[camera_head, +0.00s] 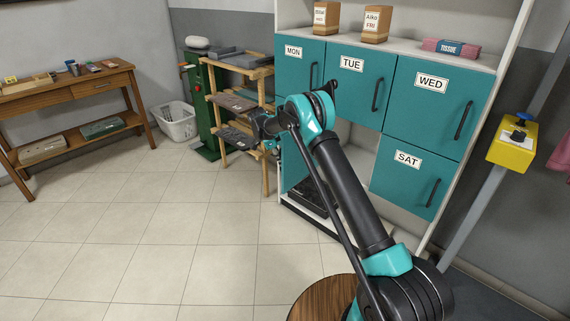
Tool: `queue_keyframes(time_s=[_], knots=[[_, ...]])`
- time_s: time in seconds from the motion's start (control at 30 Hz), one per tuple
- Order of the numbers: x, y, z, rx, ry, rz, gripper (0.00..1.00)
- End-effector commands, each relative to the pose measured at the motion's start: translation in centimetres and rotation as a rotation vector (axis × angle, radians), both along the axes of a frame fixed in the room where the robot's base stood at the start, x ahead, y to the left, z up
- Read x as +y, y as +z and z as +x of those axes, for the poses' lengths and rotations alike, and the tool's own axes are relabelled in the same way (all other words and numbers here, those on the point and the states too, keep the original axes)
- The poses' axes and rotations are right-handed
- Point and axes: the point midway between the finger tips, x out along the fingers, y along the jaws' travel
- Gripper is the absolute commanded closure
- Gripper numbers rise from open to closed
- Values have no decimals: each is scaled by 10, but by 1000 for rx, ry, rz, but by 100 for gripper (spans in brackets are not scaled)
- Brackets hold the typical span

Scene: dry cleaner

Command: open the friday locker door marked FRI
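The teal locker unit shows closed doors MON (300,65), TUE (353,85), WED (440,100) and SAT (407,175), each with a dark vertical handle. Below TUE, left of SAT, a pale opening (357,140) shows, partly behind my arm. A teal panel (292,168) stands below MON, at the left of this opening; my arm hides much of it, and I cannot tell which door it is. My gripper (262,128) is in front of the locker's left side, small and dark against the shelf; its fingers are unclear.
Left of the locker is a wooden shelf rack (250,72) with dark folded items, close behind my gripper. A white basket (177,122) and a wooden table (70,85) stand further left. A yellow box (510,150) is at right. The tiled floor at left is clear.

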Motion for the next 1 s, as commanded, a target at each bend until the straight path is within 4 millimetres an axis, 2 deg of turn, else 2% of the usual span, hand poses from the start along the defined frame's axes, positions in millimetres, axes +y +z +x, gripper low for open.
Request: queue_keyframes(time_s=[0.6,0.63,0.7,1.0], knots=[[4,0,6,-1,0,0,100],[4,0,6,-1,0,0,87],[4,0,6,-1,0,0,81],[5,1,6,-1,0,0,81]])
